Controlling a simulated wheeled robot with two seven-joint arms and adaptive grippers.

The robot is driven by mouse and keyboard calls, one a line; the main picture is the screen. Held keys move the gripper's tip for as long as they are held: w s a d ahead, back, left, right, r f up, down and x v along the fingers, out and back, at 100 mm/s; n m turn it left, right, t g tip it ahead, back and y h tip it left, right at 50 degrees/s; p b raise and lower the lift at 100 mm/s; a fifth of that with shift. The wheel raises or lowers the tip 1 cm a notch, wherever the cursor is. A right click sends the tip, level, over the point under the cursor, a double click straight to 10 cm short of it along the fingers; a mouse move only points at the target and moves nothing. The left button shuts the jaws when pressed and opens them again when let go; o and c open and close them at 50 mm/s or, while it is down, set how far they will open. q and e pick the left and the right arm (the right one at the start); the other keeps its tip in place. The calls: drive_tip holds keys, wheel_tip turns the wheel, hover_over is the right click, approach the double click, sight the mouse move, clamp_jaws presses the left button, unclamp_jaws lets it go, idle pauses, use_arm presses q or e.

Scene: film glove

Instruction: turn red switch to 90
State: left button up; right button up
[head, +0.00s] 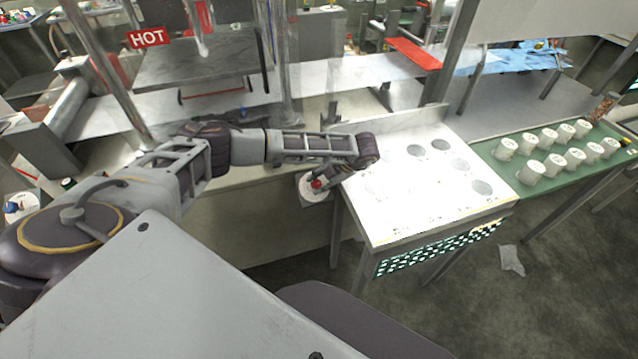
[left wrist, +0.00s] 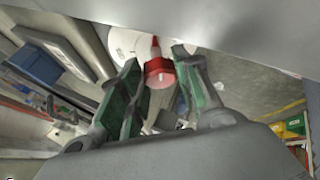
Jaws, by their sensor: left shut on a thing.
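The red switch (head: 317,184) sits on a round pale dial plate (head: 308,197) on the front of the machine, just left of the white table. In the left wrist view the red switch (left wrist: 159,73) has a pointed tip toward the top of the picture, against the pale dial (left wrist: 122,42). My left gripper (left wrist: 158,80) has its two green-padded fingers on either side of the switch and is shut on it. In the head view my left gripper (head: 325,181) is small and partly covered by my wrist. The dial markings are too small to read. My right gripper is not in view.
A white table with round dark recesses (head: 440,187) stands right of the dial, its edge close to my wrist. A green table (head: 502,182) holds several white cups. A "HOT" sign (head: 149,38) hangs at upper left. Open floor (head: 480,285) lies at lower right.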

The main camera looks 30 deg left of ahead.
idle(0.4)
use_arm(q)
drive_tip(key=o, duration=1)
drive_tip(key=shift+d+r, duration=0.1)
drive_tip(key=v, duration=1.1)
drive_tip(key=shift+d+r, duration=0.25)
